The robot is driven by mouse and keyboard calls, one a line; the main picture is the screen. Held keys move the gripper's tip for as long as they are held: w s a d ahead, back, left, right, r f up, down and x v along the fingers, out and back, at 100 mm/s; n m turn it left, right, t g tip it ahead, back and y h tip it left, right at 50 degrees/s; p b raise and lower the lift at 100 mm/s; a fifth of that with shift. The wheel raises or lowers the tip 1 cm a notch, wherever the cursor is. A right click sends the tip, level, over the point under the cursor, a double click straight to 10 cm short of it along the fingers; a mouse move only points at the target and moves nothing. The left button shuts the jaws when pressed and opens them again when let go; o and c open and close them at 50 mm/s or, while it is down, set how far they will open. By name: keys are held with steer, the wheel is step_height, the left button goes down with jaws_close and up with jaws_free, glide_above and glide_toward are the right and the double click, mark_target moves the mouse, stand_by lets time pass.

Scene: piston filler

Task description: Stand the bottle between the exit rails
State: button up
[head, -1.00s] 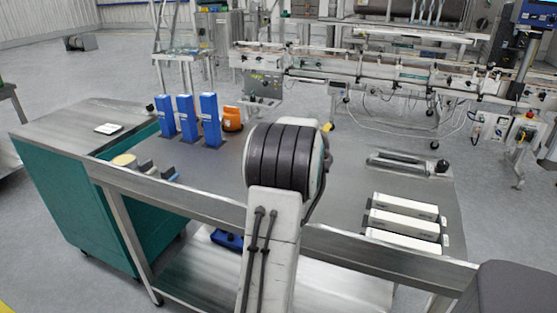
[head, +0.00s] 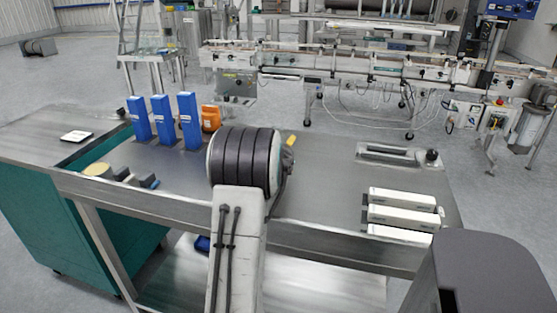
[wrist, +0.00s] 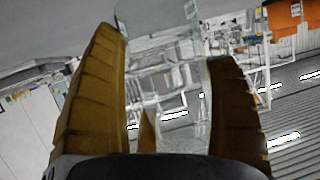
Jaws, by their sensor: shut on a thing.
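A clear, see-through bottle (wrist: 178,95) shows faintly between the fingers of my gripper (wrist: 168,70) in the wrist view, and they are shut on it. Its outline is hard to separate from the background. In the head view, my arm hides the bottle and most of the gripper; only a yellow fingertip (head: 291,141) shows, above the bench. A metal fixture with parallel long edges (head: 395,153) lies at the bench's back right. A long conveyor with side rails (head: 370,68) stands behind the bench. I cannot tell which of these has the exit rails.
The steel bench (head: 325,180) is bare in its middle. Blue upright blocks (head: 164,121) and an orange container (head: 211,117) stand at the back left. White boxes (head: 402,212) lie at the right. A yellow round piece (head: 97,170) and dark parts lie front left.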

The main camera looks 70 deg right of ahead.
steer(key=shift+f, duration=0.65)
steer(key=shift+f, duration=0.1)
steer(key=o, duration=1)
steer(key=shift+o, duration=0.2)
